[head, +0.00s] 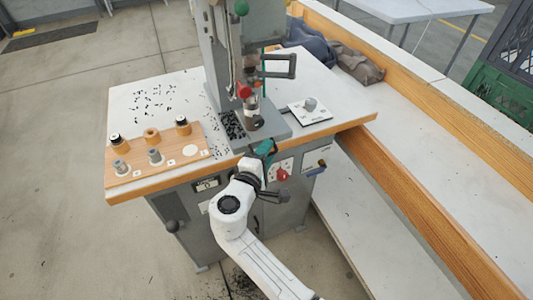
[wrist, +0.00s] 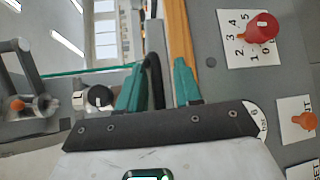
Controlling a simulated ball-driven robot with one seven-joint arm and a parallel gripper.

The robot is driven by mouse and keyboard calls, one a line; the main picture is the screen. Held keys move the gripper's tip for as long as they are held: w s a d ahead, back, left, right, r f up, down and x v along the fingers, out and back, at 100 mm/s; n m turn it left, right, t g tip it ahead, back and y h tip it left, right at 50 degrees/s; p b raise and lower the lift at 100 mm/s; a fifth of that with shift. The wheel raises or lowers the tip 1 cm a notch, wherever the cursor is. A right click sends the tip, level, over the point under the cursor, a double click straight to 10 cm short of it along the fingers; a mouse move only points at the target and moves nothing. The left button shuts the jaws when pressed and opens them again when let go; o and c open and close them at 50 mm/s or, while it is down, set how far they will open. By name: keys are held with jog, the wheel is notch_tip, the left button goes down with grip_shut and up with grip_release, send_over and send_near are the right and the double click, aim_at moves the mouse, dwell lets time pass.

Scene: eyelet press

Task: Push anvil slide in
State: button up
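The eyelet press (head: 232,60) stands on the bench, with a grey base plate (head: 275,127) reaching the front edge. A round anvil part (head: 254,122) sits on that base under the press head. I cannot clearly separate the anvil slide from the base, and my gripper hides part of the front. My gripper (head: 265,150) is at the bench's front edge, just in front of the base. In the wrist view its teal fingers (wrist: 158,88) stand apart. A black curved piece (wrist: 154,72) shows between them; I cannot tell whether they touch it.
A wooden tray (head: 195,160) with several small fittings lies on the left. A white dial plate (head: 325,112) is right of the base. Below the edge, the front panel carries a red knob (wrist: 262,27) and an orange knob (wrist: 305,121). A long wood-edged counter (head: 440,130) runs along the right.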

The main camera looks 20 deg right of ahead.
jog(key=shift+d, duration=0.15)
jog(key=v, duration=1.1)
jog(key=shift+b, duration=0.4)
jog(key=shift+w+f, duration=0.1)
jog(key=s+d+f+m+g+y, duration=0.4)
jog(key=s+d+f+m+g, duration=0.35)
jog(key=s+d+f, duration=0.6)
jog(key=s+d+f+m+g+y, duration=0.1)
jog(key=s+m+g+y, duration=0.2)
jog(key=s+y, duration=0.4)
jog(key=s, duration=0.9)
jog(key=shift+d+f+m, duration=0.25)
jog(key=shift+d+m, duration=0.1)
jog(key=shift+w, duration=0.1)
